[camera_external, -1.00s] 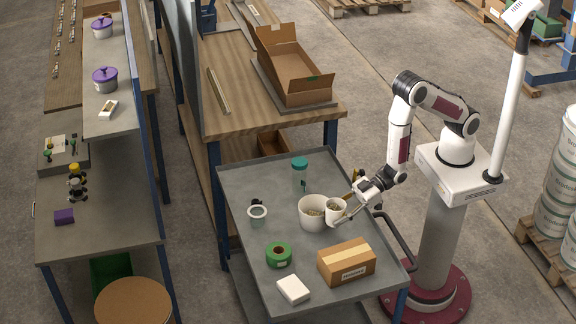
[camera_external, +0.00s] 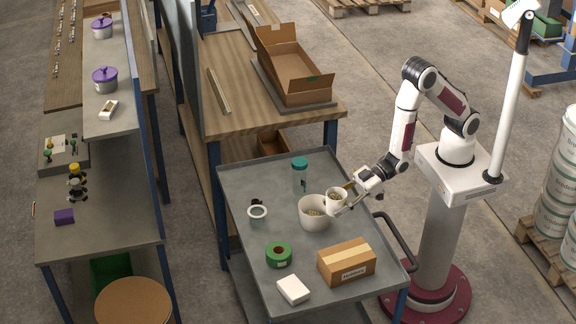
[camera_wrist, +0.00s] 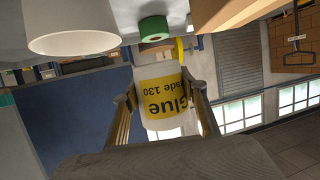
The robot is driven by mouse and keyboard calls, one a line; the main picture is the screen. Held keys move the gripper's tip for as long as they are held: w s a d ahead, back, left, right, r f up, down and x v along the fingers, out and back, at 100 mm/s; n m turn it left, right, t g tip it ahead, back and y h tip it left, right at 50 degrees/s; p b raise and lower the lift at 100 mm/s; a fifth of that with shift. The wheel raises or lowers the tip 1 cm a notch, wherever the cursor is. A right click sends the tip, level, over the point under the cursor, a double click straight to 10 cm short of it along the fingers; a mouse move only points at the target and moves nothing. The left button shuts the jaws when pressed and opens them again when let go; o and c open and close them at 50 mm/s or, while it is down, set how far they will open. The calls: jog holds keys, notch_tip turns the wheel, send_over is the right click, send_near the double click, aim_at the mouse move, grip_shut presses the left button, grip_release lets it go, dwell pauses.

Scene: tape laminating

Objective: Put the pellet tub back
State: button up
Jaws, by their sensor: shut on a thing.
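The pellet tub (camera_external: 335,201) is a small white tub with tan pellets showing in its open mouth. My gripper (camera_external: 350,203) is shut on its side and holds it at the right rim of a larger white bowl (camera_external: 313,216). In the wrist view, the tub (camera_wrist: 166,88) sits between my gripper's two fingers (camera_wrist: 163,108). Its yellow label reads "Glue" upside down. The tub looks close to upright. The bowl (camera_wrist: 75,38) shows at the upper left there, apart from the tub. Pellets also lie inside the bowl in the external view.
Free room lies at the cart's back left and right of the jar.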

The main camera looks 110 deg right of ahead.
notch_tip(320, 180, up, 8)
jog(key=m+h, duration=0.7)
jog(key=h, duration=0.1)
send_over(310, 173)
jog(key=f, duration=0.1)
notch_tip(310, 173, down, 10)
jog(key=g, duration=0.1)
jog(key=shift+f, duration=0.15)
jog(key=shift+d+f, duration=0.1)
dwell(0.4)
jog(key=shift+f, duration=2.8)
jog(key=shift+f, duration=0.15)
jog(key=shift+f, duration=1.95)
jog(key=shift+f, duration=0.15)
